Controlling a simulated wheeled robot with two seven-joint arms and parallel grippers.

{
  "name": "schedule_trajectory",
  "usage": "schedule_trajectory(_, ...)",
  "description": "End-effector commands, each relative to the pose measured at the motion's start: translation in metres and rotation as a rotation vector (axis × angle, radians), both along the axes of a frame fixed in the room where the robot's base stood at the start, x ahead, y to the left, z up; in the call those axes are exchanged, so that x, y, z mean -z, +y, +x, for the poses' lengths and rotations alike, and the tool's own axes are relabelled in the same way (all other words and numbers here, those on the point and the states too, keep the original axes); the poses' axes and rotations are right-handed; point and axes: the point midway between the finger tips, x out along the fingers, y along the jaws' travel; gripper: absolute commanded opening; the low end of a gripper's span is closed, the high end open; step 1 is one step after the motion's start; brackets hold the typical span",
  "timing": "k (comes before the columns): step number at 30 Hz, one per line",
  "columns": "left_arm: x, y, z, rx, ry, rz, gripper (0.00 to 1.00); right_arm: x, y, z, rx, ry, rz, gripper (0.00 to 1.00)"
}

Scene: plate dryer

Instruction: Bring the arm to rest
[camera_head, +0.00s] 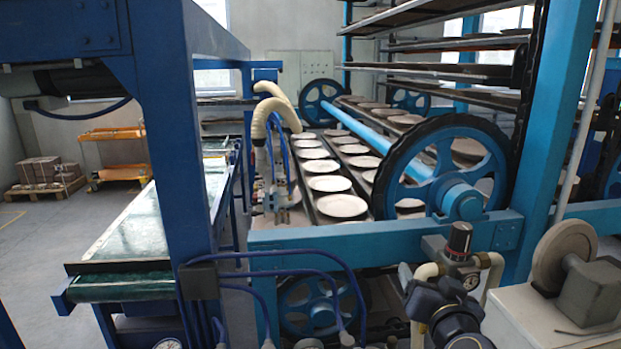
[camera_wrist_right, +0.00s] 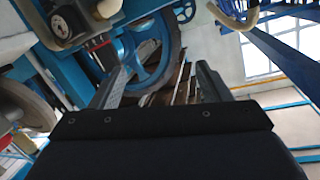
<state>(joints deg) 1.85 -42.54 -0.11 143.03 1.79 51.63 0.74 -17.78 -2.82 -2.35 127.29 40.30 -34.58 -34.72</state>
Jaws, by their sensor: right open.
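My right gripper (camera_wrist_right: 160,80) shows in the right wrist view. Its two grey fingers stand well apart, with nothing between them. Past the fingers lie a blue wheel (camera_wrist_right: 172,38) and part of the blue dryer frame; I cannot tell how far they are. In the head view I cannot clearly make out the right gripper among the dark machine parts at the lower right. My left gripper is in neither view.
Several pale plates (camera_head: 342,206) lie in rows on the dryer's trays. A large blue wheel (camera_head: 383,185) and the front beam (camera_head: 375,238) stand before them. A regulator with a gauge (camera_head: 472,282) and a grey disc machine (camera_head: 563,258) are at lower right. A green conveyor (camera_head: 150,225) runs at left.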

Motion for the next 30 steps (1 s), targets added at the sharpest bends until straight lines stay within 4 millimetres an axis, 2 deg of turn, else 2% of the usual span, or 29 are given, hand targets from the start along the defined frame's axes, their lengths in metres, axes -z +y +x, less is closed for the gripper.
schedule_trajectory(2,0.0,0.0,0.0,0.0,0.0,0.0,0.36,0.002,0.004,-0.021,-0.107,0.041,0.048,0.7)
schedule_trajectory(5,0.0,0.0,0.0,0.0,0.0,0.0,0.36,0.016,0.014,-0.059,-0.254,0.15,0.098,0.7)
schedule_trajectory(9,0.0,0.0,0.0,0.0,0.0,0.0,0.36,0.054,0.021,-0.127,-0.392,0.38,0.13,0.7)
schedule_trajectory(12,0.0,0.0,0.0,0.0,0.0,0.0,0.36,0.084,0.018,-0.177,-0.422,0.562,0.136,0.7)
schedule_trajectory(15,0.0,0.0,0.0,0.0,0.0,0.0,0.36,0.109,0.012,-0.218,-0.413,0.719,0.14,0.7)
schedule_trajectory(18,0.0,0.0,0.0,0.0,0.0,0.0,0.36,0.125,0.007,-0.245,-0.39,0.826,0.144,0.7)
schedule_trajectory(22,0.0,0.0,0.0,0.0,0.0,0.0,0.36,0.134,0.003,-0.26,-0.376,0.887,0.145,0.7)
schedule_trajectory(30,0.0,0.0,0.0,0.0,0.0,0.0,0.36,0.134,0.004,-0.261,-0.376,0.893,0.146,0.7)
